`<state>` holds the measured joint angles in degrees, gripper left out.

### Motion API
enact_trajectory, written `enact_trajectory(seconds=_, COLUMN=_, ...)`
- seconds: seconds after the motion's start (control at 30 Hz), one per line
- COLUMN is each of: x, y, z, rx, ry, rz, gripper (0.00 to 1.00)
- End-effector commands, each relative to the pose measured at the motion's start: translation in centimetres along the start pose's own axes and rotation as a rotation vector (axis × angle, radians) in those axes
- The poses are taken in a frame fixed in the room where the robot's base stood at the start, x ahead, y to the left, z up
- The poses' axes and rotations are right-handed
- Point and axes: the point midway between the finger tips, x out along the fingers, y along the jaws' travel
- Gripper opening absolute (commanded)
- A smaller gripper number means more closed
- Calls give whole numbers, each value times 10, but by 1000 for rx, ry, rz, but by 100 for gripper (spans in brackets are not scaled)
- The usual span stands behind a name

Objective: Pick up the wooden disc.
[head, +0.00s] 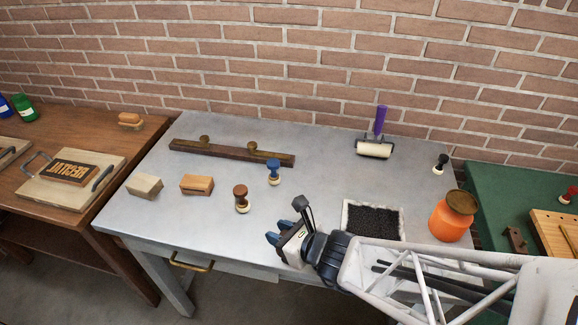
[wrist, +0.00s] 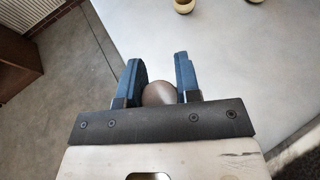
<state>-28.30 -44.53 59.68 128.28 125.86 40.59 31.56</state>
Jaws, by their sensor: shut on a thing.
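My gripper (head: 272,238) is at the front edge of the grey metal table (head: 330,150), pointing left. In the wrist view my gripper (wrist: 160,75) has its two blue fingers on either side of a brown, rounded thing, which looks like the wooden disc (wrist: 159,94). It sits deep between the fingers, and its lower part is hidden behind the gripper's dark plate. In the head view the disc is hidden by the gripper. The frames do not clearly show whether it touches the table.
Two wooden blocks (head: 197,185) (head: 145,186) lie further left. A tray of black grains (head: 373,207) and an orange jar (head: 452,217) stand right.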

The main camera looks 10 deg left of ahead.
Motion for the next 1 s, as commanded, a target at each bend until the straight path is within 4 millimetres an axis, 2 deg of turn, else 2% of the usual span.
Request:
enact_trajectory(seconds=0.2, x=-36, y=16, z=-10, rx=1, ry=-1, rz=-2, gripper=7)
enact_trajectory(seconds=0.4, x=-57, y=26, z=-16, rx=0, ry=-1, rz=-1, gripper=7)
enact_trajectory(seconds=0.6, x=-65, y=31, z=-20, rx=1, ry=-1, rz=-1, gripper=7)
enact_trajectory(seconds=1.0, x=-66, y=31, z=-20, rx=1, ry=0, rz=0, gripper=7)
